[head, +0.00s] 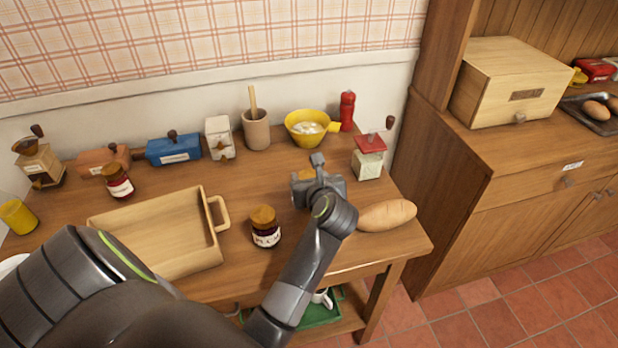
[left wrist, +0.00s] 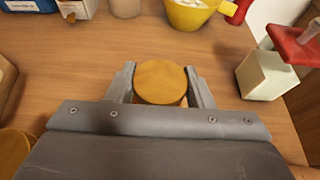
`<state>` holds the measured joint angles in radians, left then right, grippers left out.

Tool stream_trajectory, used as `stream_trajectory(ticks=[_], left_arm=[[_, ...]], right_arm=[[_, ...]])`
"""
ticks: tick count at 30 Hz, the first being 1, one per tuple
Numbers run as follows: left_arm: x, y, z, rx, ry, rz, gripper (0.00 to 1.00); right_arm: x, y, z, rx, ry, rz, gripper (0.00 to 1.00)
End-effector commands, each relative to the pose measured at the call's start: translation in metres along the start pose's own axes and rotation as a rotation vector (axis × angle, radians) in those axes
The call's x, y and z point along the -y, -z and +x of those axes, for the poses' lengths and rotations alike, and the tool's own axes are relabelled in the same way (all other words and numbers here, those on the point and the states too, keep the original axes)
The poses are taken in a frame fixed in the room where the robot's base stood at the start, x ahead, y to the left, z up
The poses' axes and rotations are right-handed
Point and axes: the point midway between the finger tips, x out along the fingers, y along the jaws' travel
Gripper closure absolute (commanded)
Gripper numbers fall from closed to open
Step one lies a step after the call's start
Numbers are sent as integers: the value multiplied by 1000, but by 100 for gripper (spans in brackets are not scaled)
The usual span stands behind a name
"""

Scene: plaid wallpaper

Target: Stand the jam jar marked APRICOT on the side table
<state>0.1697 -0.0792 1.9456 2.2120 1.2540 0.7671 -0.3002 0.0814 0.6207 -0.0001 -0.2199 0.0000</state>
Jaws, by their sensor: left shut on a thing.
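My left gripper (head: 319,187) is shut on a jar with an orange-brown round lid (left wrist: 160,82). In the head view the gripper hides nearly all of this jar, and its label does not show in either view. I cannot tell whether it touches the wooden table (head: 240,187). A dark jar marked PLUM (head: 266,228) stands on the table to the left of my gripper. Another dark red jar with a white label (head: 120,183) stands farther left; its word is too small to read. My right gripper is not in view.
A wooden tray (head: 213,232) lies left of the PLUM jar. A bread loaf (head: 387,215) lies just right of my gripper. A red-topped grinder (head: 369,158) and a yellow bowl (head: 305,138) stand behind. A wooden cabinet with a bread box (head: 500,85) is at the right.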

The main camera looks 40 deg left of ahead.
Motion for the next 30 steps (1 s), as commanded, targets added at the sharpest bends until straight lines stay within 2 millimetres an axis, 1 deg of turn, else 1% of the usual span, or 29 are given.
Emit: stream_trajectory(ticks=[11,12,16,23,26,30], left_arm=[[0,5,2,4,1,-1,83],[0,5,2,2,0,-1,49],[0,5,2,2,0,-1,32],[0,5,2,2,0,-1,31],[0,1,1,2,1,-1,31],[9,-3,-6,-1,2,-3,31]], right_arm=[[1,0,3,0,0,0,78],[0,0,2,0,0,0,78],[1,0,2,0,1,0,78],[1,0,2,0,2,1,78],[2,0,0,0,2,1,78],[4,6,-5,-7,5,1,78]])
